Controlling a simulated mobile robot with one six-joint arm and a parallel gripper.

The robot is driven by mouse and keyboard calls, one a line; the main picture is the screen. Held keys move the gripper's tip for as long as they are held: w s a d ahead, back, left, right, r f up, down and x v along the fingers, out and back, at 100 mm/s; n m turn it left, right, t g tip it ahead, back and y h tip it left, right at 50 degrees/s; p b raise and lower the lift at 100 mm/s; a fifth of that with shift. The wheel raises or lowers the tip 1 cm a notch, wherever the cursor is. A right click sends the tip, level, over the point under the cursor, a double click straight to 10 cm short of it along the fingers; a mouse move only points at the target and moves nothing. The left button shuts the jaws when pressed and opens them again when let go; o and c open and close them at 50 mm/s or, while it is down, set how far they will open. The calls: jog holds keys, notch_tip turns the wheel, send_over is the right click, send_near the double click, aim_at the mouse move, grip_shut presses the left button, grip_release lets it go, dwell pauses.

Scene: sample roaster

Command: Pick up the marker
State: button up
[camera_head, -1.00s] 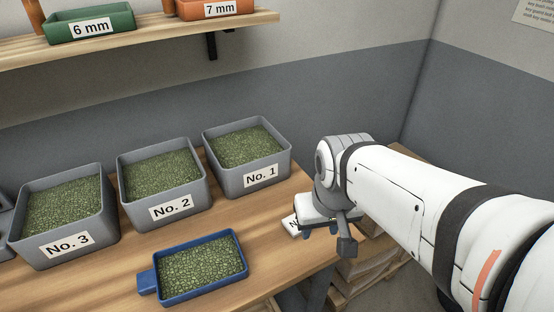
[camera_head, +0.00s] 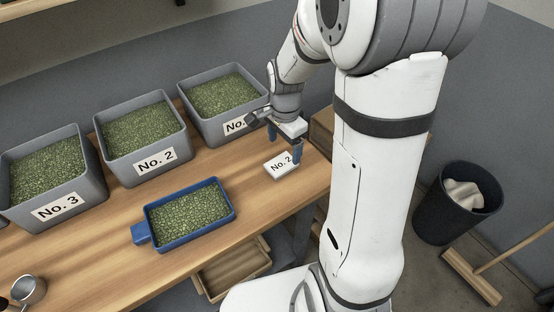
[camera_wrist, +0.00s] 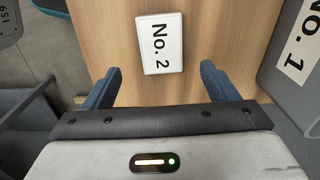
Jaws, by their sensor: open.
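The marker (camera_head: 281,165) is a small white block lettered "No. 2", lying on the wooden table near its right end. It also shows in the wrist view (camera_wrist: 161,43), flat on the wood. My gripper (camera_head: 284,146) is open and empty, pointing down just behind and above the marker. In the wrist view, my blue fingertips (camera_wrist: 158,72) stand wide apart, and the marker lies ahead of the gap between them. I see no contact with it.
Gray bins No. 3 (camera_head: 57,208), No. 2 (camera_head: 155,161) and No. 1 (camera_head: 235,127) hold green beans along the table's back. A blue tray of beans (camera_head: 234,211) lies left of the marker. A black bin (camera_head: 432,213) and broom (camera_head: 476,280) stand on the floor at right.

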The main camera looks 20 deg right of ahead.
aim_at(283, 163)
notch_tip(283, 163, down, 6)
jog(key=shift+a+f, duration=0.1)
jog(key=shift+f, duration=0.05)
jog(key=shift+c, duration=0.2)
jog(key=c, duration=1)
